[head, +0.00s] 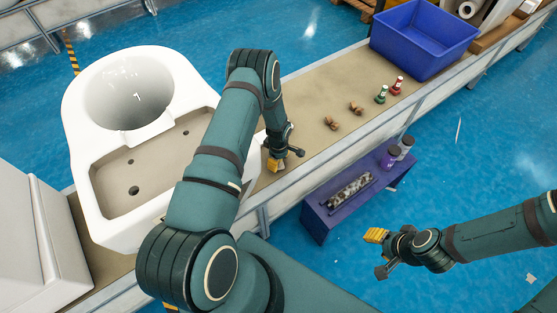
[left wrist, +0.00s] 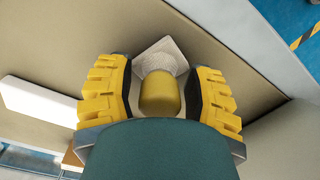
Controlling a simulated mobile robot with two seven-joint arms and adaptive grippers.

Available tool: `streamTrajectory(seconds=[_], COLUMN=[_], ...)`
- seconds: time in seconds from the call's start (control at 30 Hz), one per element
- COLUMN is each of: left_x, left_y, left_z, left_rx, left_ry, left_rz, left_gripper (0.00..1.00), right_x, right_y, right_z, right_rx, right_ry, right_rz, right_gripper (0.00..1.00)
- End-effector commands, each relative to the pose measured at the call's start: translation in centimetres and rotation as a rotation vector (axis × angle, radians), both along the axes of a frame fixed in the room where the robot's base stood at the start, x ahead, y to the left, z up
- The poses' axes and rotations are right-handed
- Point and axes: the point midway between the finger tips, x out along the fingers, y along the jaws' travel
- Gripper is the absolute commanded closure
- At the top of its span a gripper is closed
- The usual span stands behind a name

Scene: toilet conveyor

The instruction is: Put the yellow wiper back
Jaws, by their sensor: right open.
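The yellow wiper (left wrist: 160,94) shows in the left wrist view as a rounded yellow handle above a pale, roughly square pad (left wrist: 166,58). In the head view the wiper is hard to tell from the yellow fingertips. My left gripper (head: 281,160) is low over the conveyor, just right of the white toilet. In the left wrist view its two yellow fingers (left wrist: 160,95) stand on either side of the handle, with narrow gaps showing, so it looks open around it. My right gripper (head: 378,253) is open and empty, out over the blue floor.
The white toilet (head: 150,150) stands on the conveyor (head: 306,100) at left. Brown pieces (head: 331,123), a green bottle (head: 381,94) and a red bottle (head: 397,86) stand farther along, before a blue bin (head: 422,40). A purple side shelf (head: 322,220) carries a speckled roll (head: 351,190) and dark jars (head: 390,157).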

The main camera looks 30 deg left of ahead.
Motion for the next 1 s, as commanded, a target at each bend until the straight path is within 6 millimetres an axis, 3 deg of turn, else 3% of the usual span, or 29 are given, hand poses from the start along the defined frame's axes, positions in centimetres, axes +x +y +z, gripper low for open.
streamTrajectory(seconds=[0.27, 0.7, 1.0], left_x=[0.1, 0.1, -0.1], left_y=[0.0, 0.1, -0.2], left_z=[0.8, 9.4, 12.2], left_rx=[0.0, 0.001, -0.004], left_ry=[-0.001, -0.002, -0.001], left_rz=[0.001, 0.001, -0.01], left_gripper=[0.48, 0.48, 0.48], right_x=[-0.1, -0.5, -0.6], right_y=[0.0, 0.1, 0.1], right_z=[0.6, 2.7, 3.2], right_rx=[0.0, 0.003, 0.003], right_ry=[0.002, 0.012, 0.015], right_rz=[0.001, 0.002, 0.004], right_gripper=[0.53, 0.53, 0.53])
